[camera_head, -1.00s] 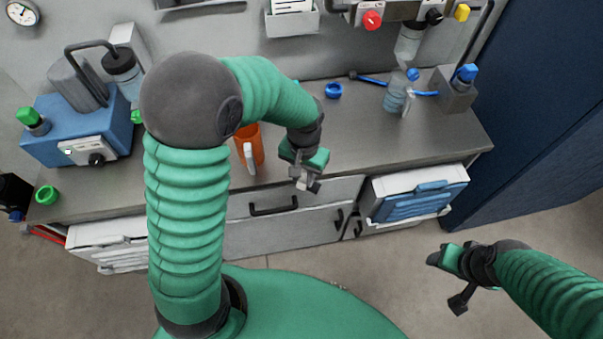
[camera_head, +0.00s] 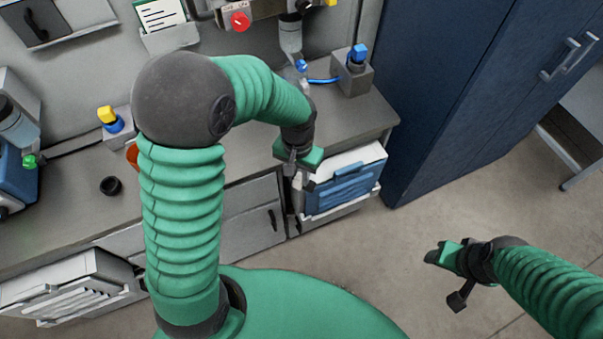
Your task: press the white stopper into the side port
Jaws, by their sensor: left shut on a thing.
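My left gripper (camera_head: 297,172) is shut on a small pale piece at the front edge of the bench, above a blue-fronted drawer. The piece is too small and too covered by the fingers to tell whether it is the white stopper. I see no other white stopper. A clear vessel (camera_head: 304,86) stands on the bench behind my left arm, which hides most of it. I cannot make out a side port. My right gripper (camera_head: 448,278) is open and empty over the floor at the right, away from the bench.
A grey block with a blue cap (camera_head: 354,74) stands at the bench's right end, beside a blue tube (camera_head: 325,80). A black ring (camera_head: 110,186) and a yellow-capped fitting (camera_head: 113,124) are at left. A dark blue cabinet (camera_head: 455,90) bounds the right.

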